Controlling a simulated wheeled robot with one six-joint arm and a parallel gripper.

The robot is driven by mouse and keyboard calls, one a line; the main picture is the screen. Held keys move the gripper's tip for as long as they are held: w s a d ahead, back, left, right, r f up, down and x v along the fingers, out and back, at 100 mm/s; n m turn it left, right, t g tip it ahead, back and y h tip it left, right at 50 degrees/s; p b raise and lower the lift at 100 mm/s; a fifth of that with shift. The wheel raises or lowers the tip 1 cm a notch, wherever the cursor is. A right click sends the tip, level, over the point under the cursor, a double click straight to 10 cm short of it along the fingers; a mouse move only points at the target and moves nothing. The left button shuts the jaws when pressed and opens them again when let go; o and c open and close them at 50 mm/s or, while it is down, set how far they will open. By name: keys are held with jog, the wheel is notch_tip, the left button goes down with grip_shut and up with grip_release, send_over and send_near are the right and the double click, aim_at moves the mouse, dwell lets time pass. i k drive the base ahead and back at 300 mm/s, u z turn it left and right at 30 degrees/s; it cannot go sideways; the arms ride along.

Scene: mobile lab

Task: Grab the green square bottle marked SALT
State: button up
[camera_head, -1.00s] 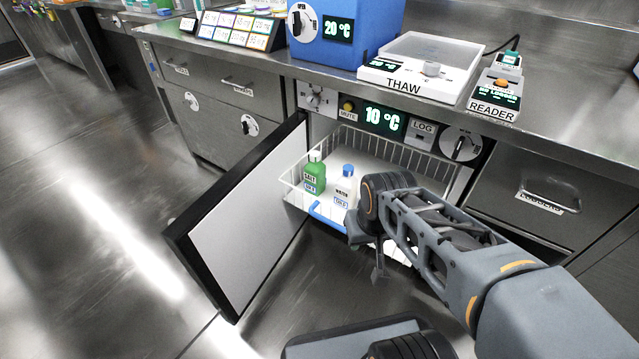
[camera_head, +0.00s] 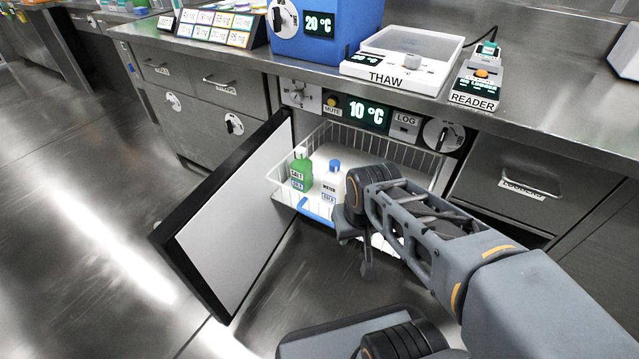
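The green square bottle marked SALT (camera_head: 300,174) has a white cap and stands upright at the left end of a white wire basket (camera_head: 283,196). The basket is in the open under-counter fridge. My gripper (camera_head: 356,252) is in front of the basket, to the right of and lower than the green bottle, and apart from it. My arm partly hides the gripper, and its finger opening is not clear. A white bottle marked WATER (camera_head: 329,188) with a blue cap stands just right of the green one.
The fridge door (camera_head: 225,225) stands open on the left, its edge toward me. The basket has a blue front handle (camera_head: 316,212). A counter (camera_head: 540,120) above carries a THAW box (camera_head: 400,65), a READER (camera_head: 474,90) and a blue 20 °C unit (camera_head: 345,25). Open floor lies left.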

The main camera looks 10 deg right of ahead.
aim_at(302, 168)
jog(key=z, duration=0.5)
jog(key=i, duration=0.45)
jog(key=u, duration=2.6)
